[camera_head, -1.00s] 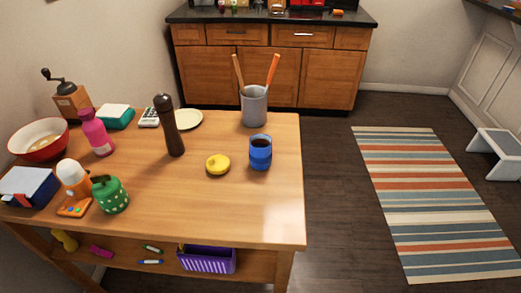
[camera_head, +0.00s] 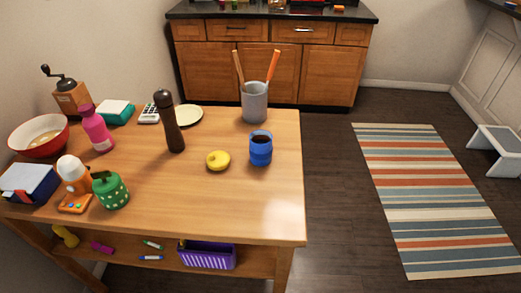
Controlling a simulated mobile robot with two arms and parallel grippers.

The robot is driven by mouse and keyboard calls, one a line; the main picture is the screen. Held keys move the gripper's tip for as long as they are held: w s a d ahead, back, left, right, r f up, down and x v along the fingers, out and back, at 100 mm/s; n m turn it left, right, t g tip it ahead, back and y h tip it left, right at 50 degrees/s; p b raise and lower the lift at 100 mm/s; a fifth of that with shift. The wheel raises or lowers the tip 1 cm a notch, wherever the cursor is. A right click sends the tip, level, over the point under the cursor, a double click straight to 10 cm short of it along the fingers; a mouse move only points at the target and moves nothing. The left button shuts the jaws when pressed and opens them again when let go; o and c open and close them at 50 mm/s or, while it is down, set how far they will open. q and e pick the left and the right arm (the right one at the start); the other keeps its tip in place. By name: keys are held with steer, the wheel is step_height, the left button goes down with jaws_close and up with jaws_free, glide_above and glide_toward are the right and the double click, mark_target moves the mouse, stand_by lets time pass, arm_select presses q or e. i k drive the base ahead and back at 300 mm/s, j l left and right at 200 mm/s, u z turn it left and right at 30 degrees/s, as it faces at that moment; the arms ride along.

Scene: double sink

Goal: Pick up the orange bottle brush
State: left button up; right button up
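I cannot make out an orange bottle brush for certain in the head view. A small orange thing (camera_head: 339,8) lies on the dark far counter at the top edge, too small to identify. A long orange stick (camera_head: 273,66) stands beside a brown one in a grey cup (camera_head: 255,103) at the back of the wooden table. An orange item with a white rounded top (camera_head: 73,183) stands at the table's front left. Neither of my grippers is in view.
The wooden table (camera_head: 235,205) fills the near left. It carries a dark pepper mill (camera_head: 171,125), a blue mug (camera_head: 260,149), a green pot (camera_head: 111,190) and a red bowl (camera_head: 39,137). A far cabinet (camera_head: 268,75) stands behind. Open floor and a striped rug (camera_head: 430,195) lie right.

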mark_target(275, 58)
steer(key=i+l+u, duration=0.15)
steer(key=l+u, duration=0.3)
steer(key=i+l+u, duration=0.15)
steer(key=l+u, duration=0.15)
steer(key=u, duration=0.2)
